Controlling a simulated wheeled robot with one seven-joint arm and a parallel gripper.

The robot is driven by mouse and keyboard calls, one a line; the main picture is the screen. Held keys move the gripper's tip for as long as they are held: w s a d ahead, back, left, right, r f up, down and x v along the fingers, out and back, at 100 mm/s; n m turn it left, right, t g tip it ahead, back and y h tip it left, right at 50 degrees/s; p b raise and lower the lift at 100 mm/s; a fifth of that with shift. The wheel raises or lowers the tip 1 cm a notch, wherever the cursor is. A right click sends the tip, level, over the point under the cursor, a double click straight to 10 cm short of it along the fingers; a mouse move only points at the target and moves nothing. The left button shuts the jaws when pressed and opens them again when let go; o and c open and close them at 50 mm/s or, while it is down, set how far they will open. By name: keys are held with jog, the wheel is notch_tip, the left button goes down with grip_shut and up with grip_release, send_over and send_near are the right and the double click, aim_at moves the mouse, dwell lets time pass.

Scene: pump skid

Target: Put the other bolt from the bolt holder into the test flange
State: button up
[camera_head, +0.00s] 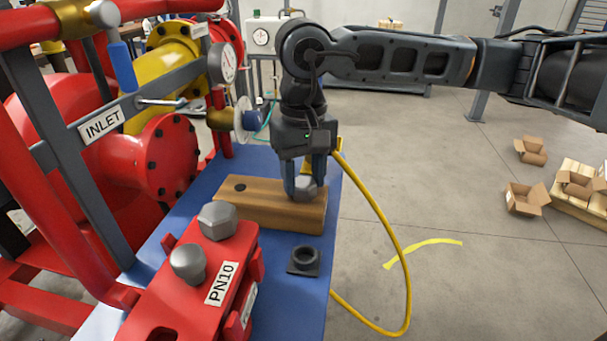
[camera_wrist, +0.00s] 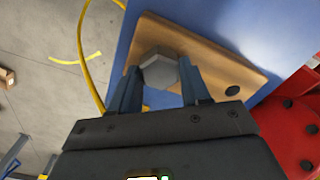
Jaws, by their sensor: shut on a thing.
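The wooden bolt holder (camera_head: 240,205) lies on the blue skid deck. It has an empty dark hole at its left end and a grey hex-headed bolt (camera_head: 306,188) at its right end. My gripper (camera_head: 305,184) points down and is shut on this bolt's head, one finger on each side. The wrist view shows the bolt head (camera_wrist: 160,70) between the fingers, over the holder (camera_wrist: 215,68); its shank is hidden. The red test flange (camera_head: 190,308), labelled PN10, is in front. A hex-headed bolt (camera_head: 217,221) and a rounder grey head (camera_head: 188,263) stand on it.
A small black ring-shaped fitting (camera_head: 304,260) sits on the deck right of the flange. Red pipework and a flange (camera_head: 165,158) with a gauge (camera_head: 222,63) rise at left. A yellow hose (camera_head: 385,235) loops off the deck's right side.

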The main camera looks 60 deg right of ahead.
jog(key=o, duration=0.5)
jog(key=c, duration=0.5)
jog(key=shift+r+p, duration=0.8)
jog(key=shift+r, duration=2.75)
